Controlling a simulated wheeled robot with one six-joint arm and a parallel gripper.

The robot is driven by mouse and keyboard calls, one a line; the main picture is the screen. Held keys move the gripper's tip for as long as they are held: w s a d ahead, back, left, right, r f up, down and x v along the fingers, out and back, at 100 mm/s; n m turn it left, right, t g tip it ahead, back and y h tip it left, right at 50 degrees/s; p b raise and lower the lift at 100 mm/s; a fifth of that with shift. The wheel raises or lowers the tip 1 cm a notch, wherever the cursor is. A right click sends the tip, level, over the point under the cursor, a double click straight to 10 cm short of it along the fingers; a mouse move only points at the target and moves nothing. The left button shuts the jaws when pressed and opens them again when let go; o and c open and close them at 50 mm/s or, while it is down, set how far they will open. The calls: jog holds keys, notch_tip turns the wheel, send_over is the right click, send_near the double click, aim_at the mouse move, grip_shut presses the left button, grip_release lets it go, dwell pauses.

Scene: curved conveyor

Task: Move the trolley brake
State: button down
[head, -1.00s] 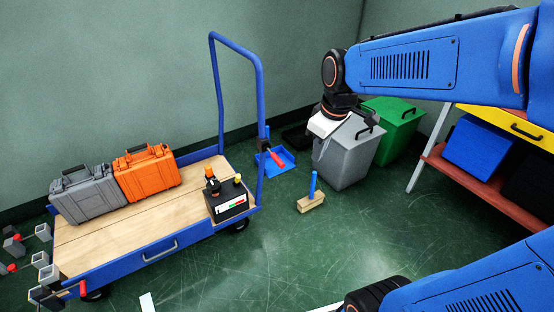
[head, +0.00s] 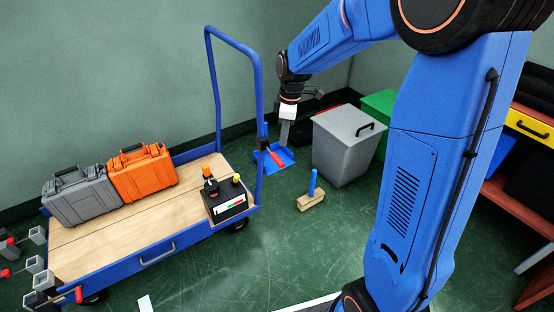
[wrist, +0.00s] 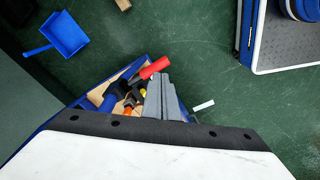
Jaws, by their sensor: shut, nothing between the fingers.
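The blue trolley (head: 140,262) has a wooden deck and a tall blue push handle (head: 257,90). A red-gripped lever (head: 276,158), which looks like the brake, sticks out beside the right post of that handle. Its red grip also shows in the wrist view (wrist: 154,67). My gripper (head: 284,143) is shut and empty, pointing down just right of the post, and seems to be above the lever. In the wrist view its grey fingers (wrist: 165,100) are together, close to the red grip in the picture; I cannot tell whether they touch. They hide part of the trolley.
A grey case (head: 82,198), an orange case (head: 143,176) and a black control box (head: 226,203) stand on the trolley. A blue dustpan (head: 286,155), a brush (head: 311,197), a grey bin (head: 344,150) and a green bin (head: 379,104) stand behind.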

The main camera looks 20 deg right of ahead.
aim_at(277, 160)
jog(key=shift+w+a+f, duration=0.15)
jog(key=shift+w+f, duration=0.35)
jog(key=shift+w, duration=0.15)
jog(key=shift+w+a+f, duration=0.1)
jog(key=shift+a+f, duration=0.1)
jog(key=shift+f, duration=1.55)
jog(key=shift+a+f, duration=0.15)
jog(key=shift+f, duration=2.35)
jog(key=shift+r, duration=0.1)
jog(key=d, duration=0.2)
jog(key=s+r, duration=0.1)
jog(key=shift+d, duration=0.4)
